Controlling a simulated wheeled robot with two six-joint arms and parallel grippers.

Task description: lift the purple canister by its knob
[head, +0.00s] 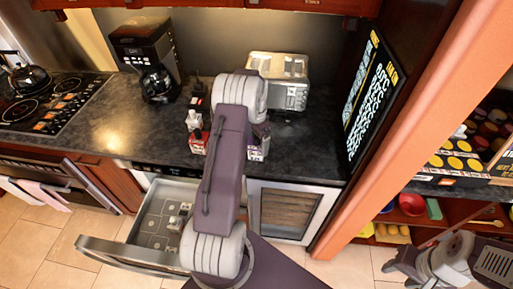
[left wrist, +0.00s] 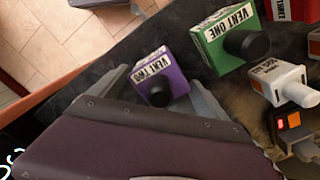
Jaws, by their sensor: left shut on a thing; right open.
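The purple canister (left wrist: 175,79) has a white label reading VENT TWO and a black knob (left wrist: 157,98). It shows between the two fingers of my left gripper (left wrist: 158,86) in the left wrist view. That gripper is shut on the canister; the exact finger contact is hard to see. In the head view the canister (head: 255,154) is partly hidden by my left arm, at the counter's front edge. I cannot tell whether its base touches the counter. My right gripper (head: 396,262) is open and empty at the lower right, far from the counter.
A green canister (left wrist: 208,52) labelled VENT ONE stands beside the purple one. A white canister (left wrist: 281,79) and red items (head: 198,143) are close by. An open drawer (head: 147,220) juts out below the counter (head: 120,125). A coffee maker (head: 149,55) and toaster (head: 280,70) stand behind.

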